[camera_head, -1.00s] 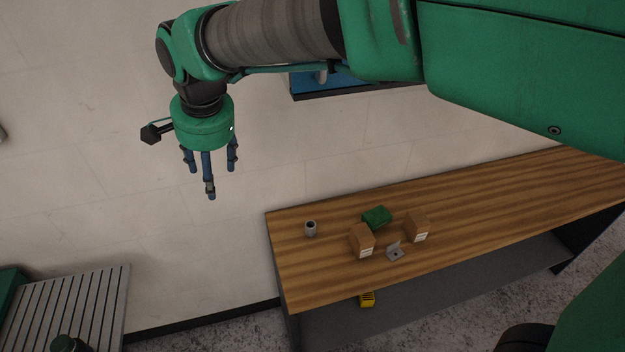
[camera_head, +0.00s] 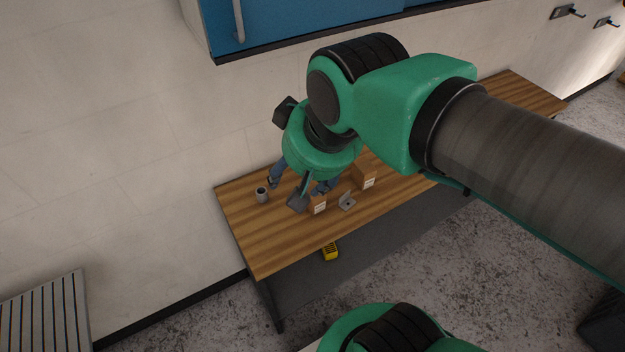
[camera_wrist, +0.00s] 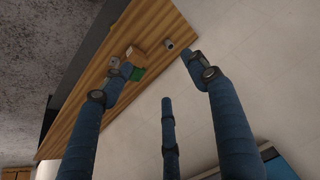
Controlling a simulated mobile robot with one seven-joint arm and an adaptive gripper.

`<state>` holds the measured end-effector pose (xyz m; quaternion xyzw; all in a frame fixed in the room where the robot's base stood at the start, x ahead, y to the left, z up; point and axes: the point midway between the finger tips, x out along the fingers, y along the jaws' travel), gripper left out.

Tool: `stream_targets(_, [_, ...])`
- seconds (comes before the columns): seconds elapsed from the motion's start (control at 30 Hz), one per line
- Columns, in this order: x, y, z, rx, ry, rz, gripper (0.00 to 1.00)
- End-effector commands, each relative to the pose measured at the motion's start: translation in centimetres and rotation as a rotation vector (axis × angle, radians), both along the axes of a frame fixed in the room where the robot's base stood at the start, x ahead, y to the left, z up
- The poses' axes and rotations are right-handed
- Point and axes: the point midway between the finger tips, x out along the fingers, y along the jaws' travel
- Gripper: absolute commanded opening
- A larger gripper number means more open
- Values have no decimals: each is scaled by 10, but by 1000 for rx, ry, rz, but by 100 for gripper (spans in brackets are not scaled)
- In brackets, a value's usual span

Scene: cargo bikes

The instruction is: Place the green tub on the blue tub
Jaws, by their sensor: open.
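The green tub (camera_wrist: 138,74) lies on the wooden table, partly behind a fingertip in the wrist view. In the head view my gripper and arm hide it now. My gripper (camera_head: 298,188) is in front of the table's left part in the head view. In the wrist view my gripper (camera_wrist: 163,75) has its blue fingers spread, with nothing between them. It appears well apart from the tabletop. I see no blue tub in either view.
The wooden table (camera_head: 245,232) also holds a grey cup (camera_head: 262,194), two cardboard boxes (camera_head: 364,178) and a grey metal bracket (camera_head: 347,202). A yellow object (camera_head: 330,252) is below the tabletop. A blue cabinet (camera_head: 300,22) hangs on the wall above.

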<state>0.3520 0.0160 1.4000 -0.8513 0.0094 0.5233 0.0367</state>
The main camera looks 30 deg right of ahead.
Motion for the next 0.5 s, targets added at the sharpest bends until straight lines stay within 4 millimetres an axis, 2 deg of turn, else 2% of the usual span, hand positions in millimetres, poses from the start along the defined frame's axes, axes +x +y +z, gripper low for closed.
stream_targets(0.1, [-16,-10,-7,-30,-15,28,59])
stream_targets(0.2, [-22,-14,-11,-46,-22,46,59])
stream_targets(0.5, [-25,-16,-13,-54,-23,55,59])
